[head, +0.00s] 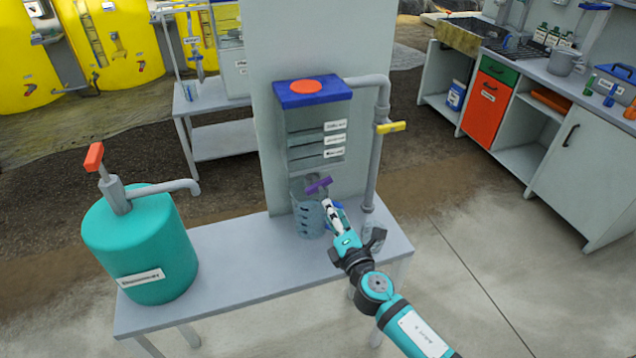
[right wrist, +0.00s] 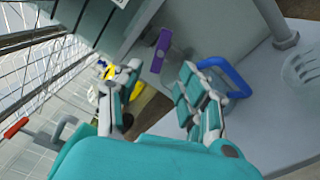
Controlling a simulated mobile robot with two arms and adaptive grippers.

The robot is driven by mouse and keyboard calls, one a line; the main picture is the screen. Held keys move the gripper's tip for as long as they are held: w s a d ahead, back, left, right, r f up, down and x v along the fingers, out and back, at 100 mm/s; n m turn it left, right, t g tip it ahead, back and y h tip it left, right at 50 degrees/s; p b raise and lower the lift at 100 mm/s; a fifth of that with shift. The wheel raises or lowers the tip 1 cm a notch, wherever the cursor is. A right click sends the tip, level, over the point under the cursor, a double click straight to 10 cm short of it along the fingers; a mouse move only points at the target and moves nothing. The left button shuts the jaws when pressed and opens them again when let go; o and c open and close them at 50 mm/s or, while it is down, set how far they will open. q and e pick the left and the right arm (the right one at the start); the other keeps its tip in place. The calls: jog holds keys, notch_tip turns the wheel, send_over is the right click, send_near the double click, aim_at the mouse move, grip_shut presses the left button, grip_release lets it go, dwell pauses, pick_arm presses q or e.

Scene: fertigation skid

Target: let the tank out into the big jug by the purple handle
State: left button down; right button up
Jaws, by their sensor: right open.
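The purple handle (head: 318,186) sits low on the front of the tank (head: 300,125), which has a blue lid. The see-through big jug (head: 307,222) stands on the bench beneath that handle. Its blue handle shows in the right wrist view (right wrist: 235,78). My right gripper (head: 333,208) is in front of the tank, beside the jug and a little below the purple handle. It is open and empty. In the right wrist view the purple handle (right wrist: 160,50) lies beyond and between the two spread fingers, apart from them. My left gripper is out of view.
A teal drum (head: 140,245) with a red-handled pump stands at the bench's left. A pipe with a yellow handle (head: 390,127) runs down right of the tank, above a smaller clear vessel (head: 373,232). The bench (head: 235,262) is clear between drum and jug.

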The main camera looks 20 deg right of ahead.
aim_at(319, 188)
jog(key=w, duration=1)
jog(key=shift+w+a, duration=0.2)
jog(key=shift+w, duration=0.15)
jog(key=shift+f, duration=0.1)
grip_shut()
